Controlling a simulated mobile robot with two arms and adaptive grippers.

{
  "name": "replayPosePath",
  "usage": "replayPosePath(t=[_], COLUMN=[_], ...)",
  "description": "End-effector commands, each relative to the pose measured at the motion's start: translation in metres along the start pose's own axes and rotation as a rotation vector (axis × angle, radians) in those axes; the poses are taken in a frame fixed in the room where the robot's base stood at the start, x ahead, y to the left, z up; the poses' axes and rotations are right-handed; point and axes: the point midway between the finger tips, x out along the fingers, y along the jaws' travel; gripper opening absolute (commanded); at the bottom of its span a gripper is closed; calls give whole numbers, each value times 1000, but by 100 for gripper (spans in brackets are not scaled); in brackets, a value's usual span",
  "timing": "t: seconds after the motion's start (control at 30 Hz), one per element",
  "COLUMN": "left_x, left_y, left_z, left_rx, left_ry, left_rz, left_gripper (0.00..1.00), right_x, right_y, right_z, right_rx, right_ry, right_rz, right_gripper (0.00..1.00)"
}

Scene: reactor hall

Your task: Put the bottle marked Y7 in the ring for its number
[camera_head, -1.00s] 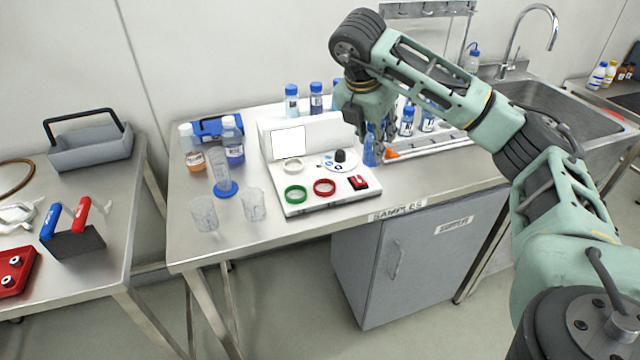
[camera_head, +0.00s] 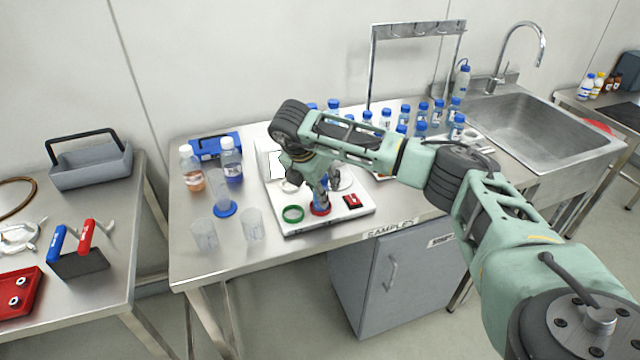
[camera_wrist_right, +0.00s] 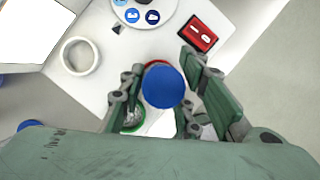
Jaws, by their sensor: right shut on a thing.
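My right gripper (camera_head: 320,188) is over the white panel (camera_head: 345,218) and shut on a blue-capped bottle; its blue cap (camera_wrist_right: 163,87) shows between the fingers in the right wrist view. No Y7 mark can be read on it. The bottle is at the red ring (camera_head: 320,209), whose edge shows behind the cap in the right wrist view (camera_wrist_right: 156,65). I cannot tell whether its base is inside the ring or above it. The green ring (camera_head: 293,214) is just left, empty. A white ring (camera_wrist_right: 80,57) also looks empty. My left gripper is not in view.
A red switch (camera_head: 353,201) sits right of the red ring. Two clear beakers (camera_head: 252,224) and a blue-based cylinder (camera_head: 224,200) stand to the left. Several blue-capped bottles (camera_head: 421,129) stand at the back right, near the sink (camera_head: 540,130).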

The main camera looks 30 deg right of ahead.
Motion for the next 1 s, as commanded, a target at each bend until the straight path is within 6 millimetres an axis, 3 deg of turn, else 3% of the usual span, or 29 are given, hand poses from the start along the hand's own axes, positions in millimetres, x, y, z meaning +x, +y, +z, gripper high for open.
replayPosePath(t=[0.3, 0.33, 0.5, 0.83, 1.0], left_x=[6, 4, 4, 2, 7], left_y=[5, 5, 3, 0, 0], left_z=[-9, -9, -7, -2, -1], left_rx=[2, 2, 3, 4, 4], left_ry=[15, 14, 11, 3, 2], left_rz=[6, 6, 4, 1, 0], left_gripper=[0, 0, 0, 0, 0], right_x=[4, 3, 2, 1, -12], right_y=[0, 0, 0, 0, 2], right_z=[-2, -1, -1, 0, 0], right_rx=[0, 0, 0, 0, 1], right_ry=[0, 0, 0, 0, 0], right_rz=[1, 1, 1, 1, 5], right_gripper=[3, 33, 48, 49, 49])
